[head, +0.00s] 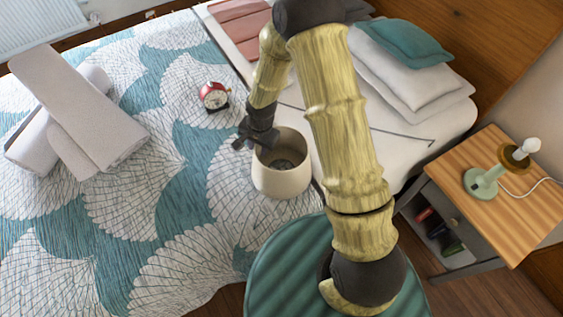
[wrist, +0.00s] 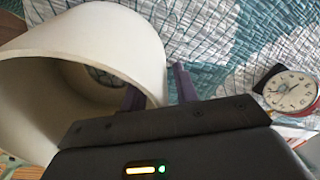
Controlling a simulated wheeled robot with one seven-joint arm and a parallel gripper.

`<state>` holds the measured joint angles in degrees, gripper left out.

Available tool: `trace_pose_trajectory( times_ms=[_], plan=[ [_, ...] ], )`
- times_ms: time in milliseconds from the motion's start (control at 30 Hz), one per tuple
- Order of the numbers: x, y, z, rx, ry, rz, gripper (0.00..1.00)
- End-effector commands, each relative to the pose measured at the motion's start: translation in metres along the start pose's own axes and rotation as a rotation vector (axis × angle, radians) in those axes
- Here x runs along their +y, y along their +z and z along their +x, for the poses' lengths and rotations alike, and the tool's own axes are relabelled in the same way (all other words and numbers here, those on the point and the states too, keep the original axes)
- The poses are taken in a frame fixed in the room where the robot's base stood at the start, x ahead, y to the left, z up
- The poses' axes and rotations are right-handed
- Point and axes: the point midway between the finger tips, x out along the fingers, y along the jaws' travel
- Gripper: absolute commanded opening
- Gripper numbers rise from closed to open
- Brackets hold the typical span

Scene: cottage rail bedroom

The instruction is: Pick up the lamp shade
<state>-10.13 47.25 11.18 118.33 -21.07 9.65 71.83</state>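The lamp shade (head: 283,181) is a cream, open-topped round shell near the bed's edge in the head view. In the wrist view the lamp shade (wrist: 115,32) fills the upper left, its opening facing the camera. My gripper (head: 250,146) is at the left side of its rim. In the wrist view my gripper (wrist: 160,92) has one finger inside the opening and the other outside, with the wall between them. The outer finger appears a little apart from the wall, so the gripper looks open. Part of the rim is hidden behind my gripper.
A red alarm clock (head: 213,96) stands on the bed (head: 180,150), also in the wrist view (wrist: 290,92). Rolled towels (head: 80,120) lie at left. A round green-striped surface (head: 275,275) is in front.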

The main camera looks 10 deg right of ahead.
Motion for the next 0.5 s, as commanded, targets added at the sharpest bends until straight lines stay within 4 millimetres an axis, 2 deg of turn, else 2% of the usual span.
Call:
trace_pose_trajectory(
  times_ms=[300, 467, 500],
  plan=[
    [0.0, 0.0001, -0.0002, 0.0, 0.0, 0.0, 0.3],
    [0.0, 0.0001, -0.0003, 0.0, 0.0, 0.0, 0.0],
    [0.0, 0.0001, -0.0003, 0.0, 0.0, 0.0, 0.0]
  ],
)
